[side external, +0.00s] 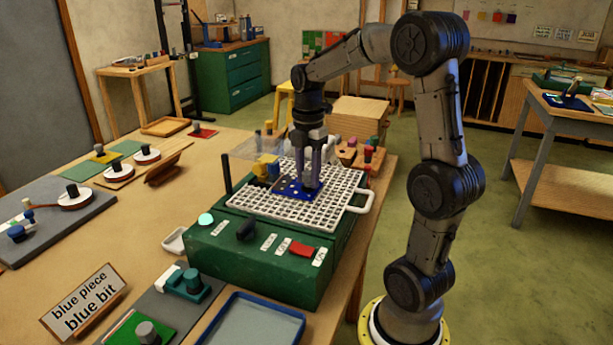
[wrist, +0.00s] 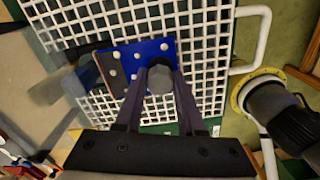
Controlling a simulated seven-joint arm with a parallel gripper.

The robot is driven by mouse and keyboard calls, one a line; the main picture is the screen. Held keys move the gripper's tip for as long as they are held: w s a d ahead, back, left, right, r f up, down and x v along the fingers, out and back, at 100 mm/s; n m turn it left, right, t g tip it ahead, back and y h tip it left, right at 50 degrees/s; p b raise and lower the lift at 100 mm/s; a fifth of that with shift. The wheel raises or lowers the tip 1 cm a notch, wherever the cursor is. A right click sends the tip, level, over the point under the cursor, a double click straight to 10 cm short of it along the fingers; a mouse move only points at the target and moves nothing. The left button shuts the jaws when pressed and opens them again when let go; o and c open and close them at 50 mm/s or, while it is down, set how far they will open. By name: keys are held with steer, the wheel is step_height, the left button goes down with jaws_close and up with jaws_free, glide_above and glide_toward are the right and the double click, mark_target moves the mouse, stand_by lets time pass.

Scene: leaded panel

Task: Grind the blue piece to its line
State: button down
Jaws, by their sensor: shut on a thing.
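The blue piece (side external: 291,187) lies flat on or just above the white grid top (side external: 330,211) of the green grinder (side external: 270,262). In the wrist view the blue piece (wrist: 125,62) shows pale dots and a dark strip along its left edge. My gripper (side external: 312,183) points down over it and is shut on the grey knob (wrist: 160,78) on the piece. The yellow and dark grinding head (side external: 266,166) stands just left of the piece in the side view. I cannot tell whether the piece touches it.
A sign reading "blue piece, blue bit" (side external: 84,302) stands at the front left. A blue-rimmed tray (side external: 252,325) and a green piece with a grey knob (side external: 146,332) lie in front of the grinder. A white handle (side external: 358,203) juts from the grid's right side.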

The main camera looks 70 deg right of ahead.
steer(key=shift+w+d, duration=0.1)
steer(key=shift+d, duration=0.7)
steer(key=shift+d, duration=0.1)
steer(key=shift+d, duration=1.25)
steer(key=shift+a, duration=0.1)
steer(key=shift+a, duration=1.3)
steer(key=shift+a, duration=0.15)
steer(key=shift+w+a, duration=0.1)
steer(key=shift+a, duration=1.15)
steer(key=shift+d, duration=0.15)
